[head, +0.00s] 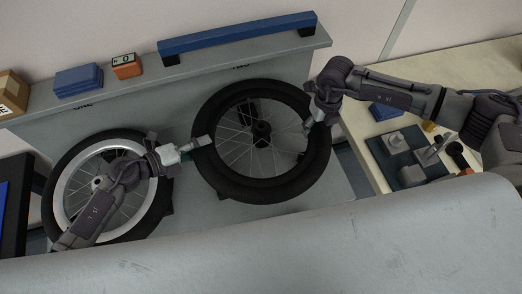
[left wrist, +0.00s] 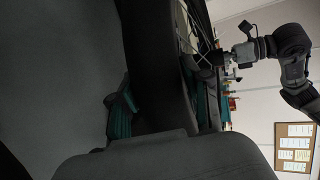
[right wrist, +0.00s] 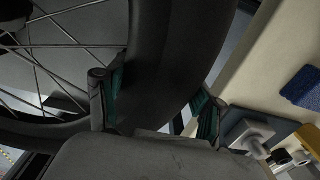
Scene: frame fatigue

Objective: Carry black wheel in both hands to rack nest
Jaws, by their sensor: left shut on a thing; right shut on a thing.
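The black wheel (head: 262,190), with a black tyre and rim, is upright or slightly tilted in front of the grey rack (head: 190,93), below its TWO label. My left gripper (head: 203,142) is shut on the tyre's left side. In the left wrist view, its green-padded fingers straddle the tyre (left wrist: 155,65). My right gripper (head: 314,122) is shut on the tyre's upper right side. In the right wrist view, its fingers lie on both sides of the tyre (right wrist: 165,60). Whether the wheel's bottom touches the nest cannot be told.
A silver-rimmed wheel (head: 62,185) stands at the rack's ONE label, partly behind my left arm. Blue boxes (head: 78,80), an orange block (head: 126,66) and a long blue bar (head: 238,34) lie on the rack top. A side table (head: 455,75) at right holds a dark tray with fittings (head: 392,142).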

